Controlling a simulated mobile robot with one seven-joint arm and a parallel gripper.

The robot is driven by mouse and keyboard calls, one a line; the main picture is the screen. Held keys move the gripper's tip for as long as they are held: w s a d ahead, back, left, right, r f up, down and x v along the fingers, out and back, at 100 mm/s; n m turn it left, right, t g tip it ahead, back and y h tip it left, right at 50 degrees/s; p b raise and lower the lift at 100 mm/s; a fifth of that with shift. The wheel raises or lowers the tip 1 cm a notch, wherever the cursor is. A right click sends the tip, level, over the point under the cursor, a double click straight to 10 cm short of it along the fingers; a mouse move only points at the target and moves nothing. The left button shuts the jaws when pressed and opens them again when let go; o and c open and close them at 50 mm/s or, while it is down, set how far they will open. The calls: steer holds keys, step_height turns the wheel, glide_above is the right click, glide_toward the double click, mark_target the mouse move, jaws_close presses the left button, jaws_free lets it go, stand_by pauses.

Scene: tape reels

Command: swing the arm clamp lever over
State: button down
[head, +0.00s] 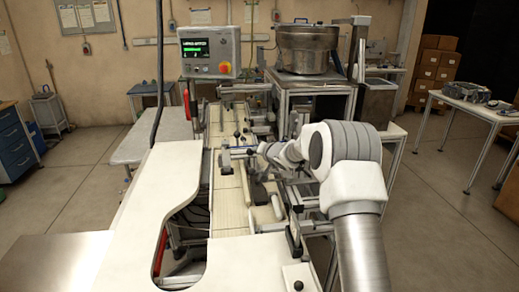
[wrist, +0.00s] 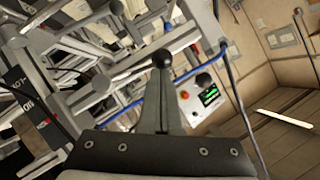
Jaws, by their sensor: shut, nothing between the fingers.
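My gripper (wrist: 160,85) points away from the camera in the wrist view, its grey fingers shut together and empty. A black ball knob (wrist: 163,58) shows right at the fingertips; I cannot tell whether they touch it. Which part is the arm clamp lever is not certain; the knob may be its end. In the head view my gripper (head: 263,148) is small, left of my arm, over the machine frame. Small dark knobs (head: 237,132) stand near it on the machine, too small to tell apart.
Metal bars and rods (wrist: 130,70) crowd around my gripper, with a blue rod (wrist: 130,104) close by. The control panel (head: 208,52) stands behind. A steel bowl (head: 307,46) sits at the back. A pale worktop (head: 150,205) lies in front on the left.

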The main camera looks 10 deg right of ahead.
steer(key=shift+a+f+n+h+b, duration=0.25)
steer(key=shift+f+n+h+b, duration=0.15)
steer(key=shift+f+n+b, duration=0.15)
steer(key=shift+r, duration=0.15)
